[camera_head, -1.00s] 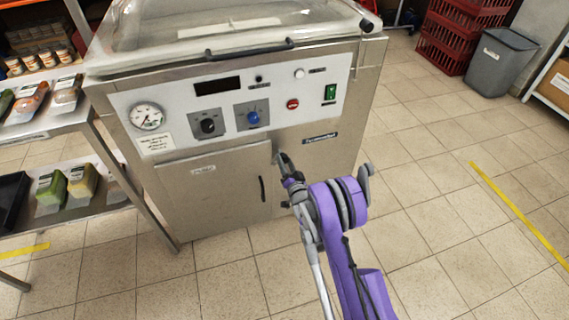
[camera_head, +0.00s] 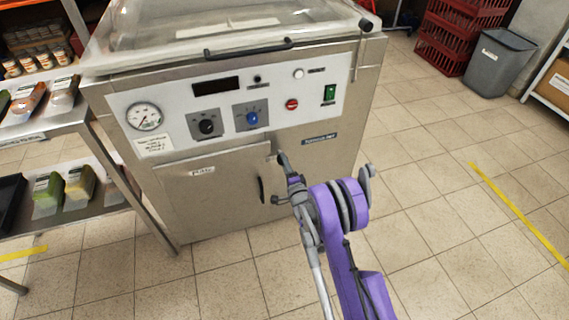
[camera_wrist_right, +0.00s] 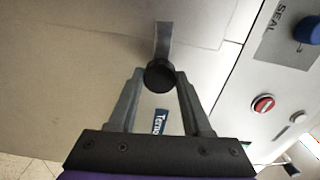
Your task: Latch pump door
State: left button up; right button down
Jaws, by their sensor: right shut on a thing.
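The pump door (camera_head: 215,200) is a steel panel with a small label on the machine's front, and looks flush or nearly so in the frame. It has a dark upright handle (camera_head: 262,190) near its right edge. My right gripper (camera_head: 282,158) is at the door's upper right corner. In the right wrist view the gripper (camera_wrist_right: 160,88) has its fingers on either side of a black round knob at the end of a grey latch lever (camera_wrist_right: 164,38). The gripper is shut on this latch. In the head view the gripper hides most of the latch. My left gripper is out of view.
The control panel (camera_head: 290,112) with gauge, knobs and switch lies above the door. A steel shelf (camera_head: 45,125) with packed food stands close at the left. Red crates (camera_head: 455,40) and a grey bin (camera_head: 500,65) stand back right. The tiled floor at right is clear.

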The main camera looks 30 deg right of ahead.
jog(key=shift+m, duration=0.6)
jog(key=shift+c, duration=1.7)
grip_release()
jog(key=shift+s, duration=0.1)
jog(key=b+v, duration=0.3)
jog(key=v, duration=0.7)
jog(key=shift+s, duration=0.25)
jog(key=shift+a, duration=0.15)
